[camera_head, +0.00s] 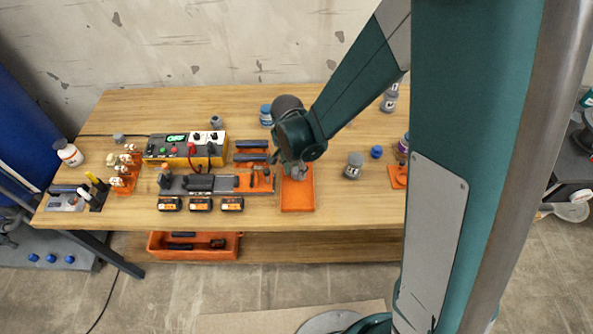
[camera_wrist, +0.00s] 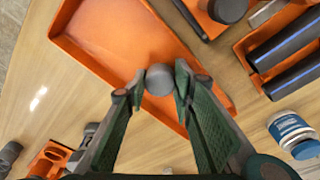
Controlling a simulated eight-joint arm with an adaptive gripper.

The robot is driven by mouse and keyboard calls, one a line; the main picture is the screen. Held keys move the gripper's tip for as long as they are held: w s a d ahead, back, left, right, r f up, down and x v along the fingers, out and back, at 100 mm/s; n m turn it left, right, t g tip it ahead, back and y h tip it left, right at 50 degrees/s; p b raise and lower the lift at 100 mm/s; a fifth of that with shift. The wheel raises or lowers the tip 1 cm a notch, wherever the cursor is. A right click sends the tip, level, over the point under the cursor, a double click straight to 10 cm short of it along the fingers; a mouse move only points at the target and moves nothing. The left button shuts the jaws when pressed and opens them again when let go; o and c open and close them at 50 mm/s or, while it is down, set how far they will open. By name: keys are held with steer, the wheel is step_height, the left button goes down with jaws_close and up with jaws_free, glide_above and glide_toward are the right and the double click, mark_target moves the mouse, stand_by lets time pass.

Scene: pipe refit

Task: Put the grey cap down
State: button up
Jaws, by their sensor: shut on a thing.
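The grey cap (camera_wrist: 159,79) is pinched between the two fingertips of my gripper (camera_wrist: 158,86) in the wrist view. It appears over the right part of an orange tray (camera_wrist: 95,65); the view does not settle whether it touches the tray. In the head view my gripper (camera_head: 297,173) reaches down over the far end of the same orange tray (camera_head: 298,200) on the table, and the cap is too small there to make out clearly. The tray looks empty apart from what my gripper covers.
Left of the tray lie a tool rack (camera_head: 220,184) and dark bars in an orange holder (camera_head: 251,152). A yellow power box (camera_head: 186,150) stands further left. A grey jar (camera_head: 353,166) and a blue cap (camera_head: 376,152) stand to the right. Bare wood lies between tray and jar.

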mark_target(294, 173)
steer(key=shift+f, duration=0.2)
steer(key=o, duration=0.4)
steer(key=shift+r, duration=0.25)
steer(key=shift+s+a+r+p, duration=0.2)
steer(key=shift+r+p, duration=0.15)
steer(key=shift+r, duration=1.6)
steer(key=shift+s+a+r+p, duration=0.15)
steer(key=shift+r+p, duration=0.25)
steer(key=shift+r, duration=1.55)
steer(key=shift+s+a+r+p, duration=0.2)
steer(key=shift+r+p, duration=0.15)
steer(key=shift+r, duration=1.6)
steer(key=shift+d+r, duration=0.1)
steer(key=shift+d, duration=0.05)
